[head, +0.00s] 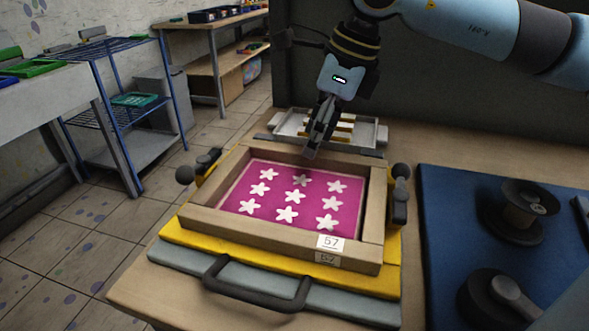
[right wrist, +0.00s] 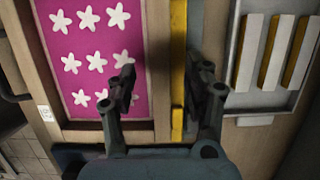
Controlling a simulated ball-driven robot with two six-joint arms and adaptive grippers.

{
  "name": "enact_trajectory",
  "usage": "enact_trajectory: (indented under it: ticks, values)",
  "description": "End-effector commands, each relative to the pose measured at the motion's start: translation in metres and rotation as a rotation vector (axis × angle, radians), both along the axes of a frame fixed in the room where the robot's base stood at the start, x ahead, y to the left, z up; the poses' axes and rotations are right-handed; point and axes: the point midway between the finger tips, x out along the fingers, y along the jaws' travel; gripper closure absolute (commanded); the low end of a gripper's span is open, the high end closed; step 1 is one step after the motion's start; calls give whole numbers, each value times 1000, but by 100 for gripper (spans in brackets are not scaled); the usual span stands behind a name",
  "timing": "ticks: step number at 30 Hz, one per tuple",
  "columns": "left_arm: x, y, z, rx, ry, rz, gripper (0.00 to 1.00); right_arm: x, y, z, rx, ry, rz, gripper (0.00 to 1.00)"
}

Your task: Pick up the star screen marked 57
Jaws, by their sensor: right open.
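The star screen marked 57 is a wooden frame (head: 278,250) around a magenta sheet with several white stars (head: 292,197). It lies flat on a yellow board (head: 232,257) with a grey plate under it. White labels reading 57 (head: 330,242) are at its front right corner. My right gripper (head: 313,148) is open above the far bar of the frame. In the right wrist view, its two fingers (right wrist: 165,108) are on either side of the frame bar (right wrist: 160,50), one over the magenta sheet, one past the yellow strip. Contact cannot be told. My left gripper is not in view.
A grey tray with yellow-and-white bars (head: 372,132) is behind the screen. Black clamps (head: 399,195) flank it. A dark handle (head: 255,290) is in front. A blue mat (head: 450,215) with dark round-handled tools (head: 520,212) lies at right. A dark panel stands behind.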

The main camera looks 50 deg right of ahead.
Motion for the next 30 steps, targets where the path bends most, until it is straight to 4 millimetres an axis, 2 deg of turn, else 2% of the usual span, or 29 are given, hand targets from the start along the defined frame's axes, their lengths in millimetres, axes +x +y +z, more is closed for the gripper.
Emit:
enact_trajectory:
  ticks: [3, 6, 15, 27, 30]
  values:
    - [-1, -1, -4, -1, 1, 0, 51, 5, 3, -16, 6, -1, -2, 49]
    - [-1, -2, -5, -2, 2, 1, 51, 7, 3, -24, 3, -1, 1, 49]
    - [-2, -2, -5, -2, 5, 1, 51, 8, 3, -27, 0, 0, 1, 49]
    - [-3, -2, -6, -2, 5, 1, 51, 8, 3, -27, 0, 0, 1, 100]
    - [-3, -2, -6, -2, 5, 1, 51, 8, 3, -27, 0, 0, 1, 100]
